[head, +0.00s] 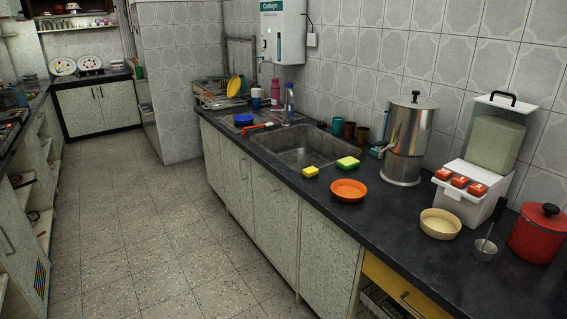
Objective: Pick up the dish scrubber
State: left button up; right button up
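A long red-handled item (256,128), which looks like a dish brush, lies on the counter at the left end of the sink. A yellow-and-green sponge (348,163) lies at the sink's front right corner, and a smaller yellow sponge (310,171) lies on the sink's front edge. I cannot tell for certain which of these is the dish scrubber. Neither of my grippers is in view, and nothing is touching these items.
The sink (300,146) is set into a dark counter (400,215). Near the sponges are an orange bowl (348,190), a cream bowl (440,224) and a tall steel container (408,135). A blue bowl (245,119) sits beyond the red item. The tiled floor (150,220) is clear.

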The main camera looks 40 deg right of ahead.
aim_at(309, 172)
jog(key=i+z, duration=0.25)
jog(key=i, duration=0.25)
jog(key=i+j+z, duration=0.2)
jog(key=i, duration=0.25)
jog(key=i+j+z, duration=0.25)
jog(key=i, duration=0.2)
jog(key=i+j+z, duration=0.25)
jog(key=z, duration=0.15)
jog(key=i+j+z, duration=0.6)
jog(key=j+z, duration=0.15)
jog(key=i+j+z, duration=0.15)
jog(key=j+z, duration=0.25)
jog(key=i+j+z, duration=0.15)
jog(key=j, duration=0.2)
jog(key=j+z, duration=0.15)
jog(key=j, duration=0.2)
